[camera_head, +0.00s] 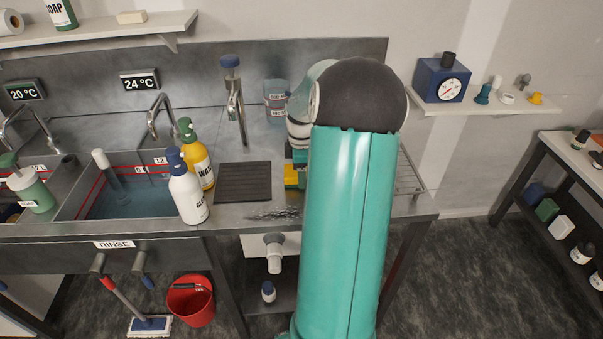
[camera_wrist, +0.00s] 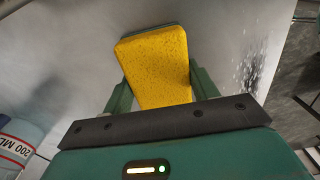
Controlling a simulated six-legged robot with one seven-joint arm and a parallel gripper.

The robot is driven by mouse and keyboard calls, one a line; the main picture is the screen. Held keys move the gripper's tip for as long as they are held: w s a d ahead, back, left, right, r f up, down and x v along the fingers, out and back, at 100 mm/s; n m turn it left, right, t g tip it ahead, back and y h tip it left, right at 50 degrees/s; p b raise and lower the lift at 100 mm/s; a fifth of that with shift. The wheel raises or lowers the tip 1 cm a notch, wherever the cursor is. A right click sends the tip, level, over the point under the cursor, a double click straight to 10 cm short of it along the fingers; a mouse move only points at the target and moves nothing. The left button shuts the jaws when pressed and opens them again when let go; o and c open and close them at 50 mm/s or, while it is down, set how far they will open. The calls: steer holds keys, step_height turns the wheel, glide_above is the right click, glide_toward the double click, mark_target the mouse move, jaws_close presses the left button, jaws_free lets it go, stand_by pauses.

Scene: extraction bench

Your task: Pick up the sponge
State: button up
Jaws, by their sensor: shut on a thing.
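The yellow sponge (camera_wrist: 156,62) with a darker green back edge is between the two green fingers of my gripper (camera_wrist: 160,90) in the wrist view. The fingers press on its left and right sides. In the head view a small part of the yellow sponge (camera_head: 291,181) shows just left of my teal arm, over the steel counter. My arm hides most of my gripper there. I cannot tell whether the sponge touches the counter.
A black ribbed mat (camera_head: 243,182) lies to the left. Beside it stand a white bottle (camera_head: 187,190) and a yellow bottle (camera_head: 198,165), by the water-filled rinse sink (camera_head: 130,203). A clear beaker (camera_head: 276,100) stands behind. A wire rack (camera_head: 408,176) is on the right.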

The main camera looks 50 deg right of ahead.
steer(key=shift+r, duration=0.65)
steer(key=a+r, duration=1.1)
steer(key=a, duration=0.3)
steer(key=shift+s+r, duration=0.15)
steer(key=shift+r, duration=0.15)
steer(key=shift+o, duration=1.3)
steer(key=shift+c, duration=1)
steer(key=shift+d+r, duration=0.1)
steer(key=shift+r, duration=0.05)
